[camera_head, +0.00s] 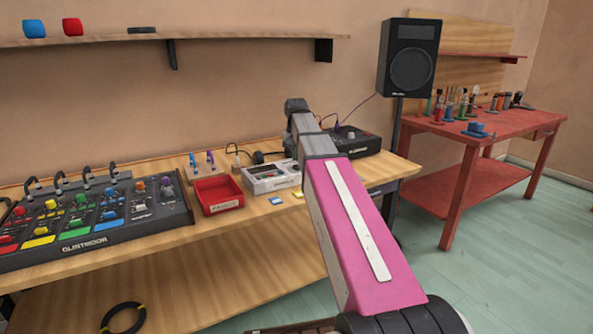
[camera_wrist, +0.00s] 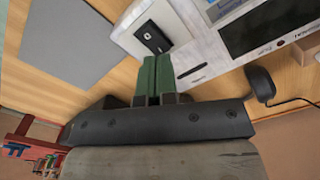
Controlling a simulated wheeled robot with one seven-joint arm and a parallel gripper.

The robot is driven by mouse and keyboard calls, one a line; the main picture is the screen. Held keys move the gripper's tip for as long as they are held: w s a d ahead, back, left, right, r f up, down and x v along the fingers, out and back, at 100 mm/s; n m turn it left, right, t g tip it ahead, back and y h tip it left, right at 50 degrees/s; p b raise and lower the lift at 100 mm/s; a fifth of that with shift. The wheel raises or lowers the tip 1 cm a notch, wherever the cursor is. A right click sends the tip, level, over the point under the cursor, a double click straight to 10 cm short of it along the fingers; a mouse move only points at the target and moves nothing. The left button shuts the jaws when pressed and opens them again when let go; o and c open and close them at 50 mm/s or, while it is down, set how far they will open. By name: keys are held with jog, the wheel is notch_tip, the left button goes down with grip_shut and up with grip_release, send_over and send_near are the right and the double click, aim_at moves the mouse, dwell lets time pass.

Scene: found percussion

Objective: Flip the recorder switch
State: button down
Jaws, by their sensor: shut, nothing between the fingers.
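The recorder (camera_head: 270,178) is a pale box with dark and red details on the wooden bench, partly behind my arm in the head view. In the wrist view its whitish face (camera_wrist: 192,58) fills the upper middle, with a dark window at right. A small black switch plate (camera_wrist: 152,38) with a pale mark sits on a white part of it; which way the switch is set I cannot tell. My gripper (camera_wrist: 156,62) has green fingers, closed together and empty. Their tips appear just below the switch plate; contact cannot be told. The fingers are hidden in the head view.
A red tray (camera_head: 218,195) stands left of the recorder, and a large mixer (camera_head: 90,240) farther left. A black device (camera_head: 362,143) lies at right. A black rounded object (camera_wrist: 261,83) with a cable is near the gripper. A speaker (camera_head: 408,60) stands behind.

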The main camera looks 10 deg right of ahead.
jog(key=shift+f, duration=1.15)
dwell(0.6)
jog(key=shift+r, duration=3.5)
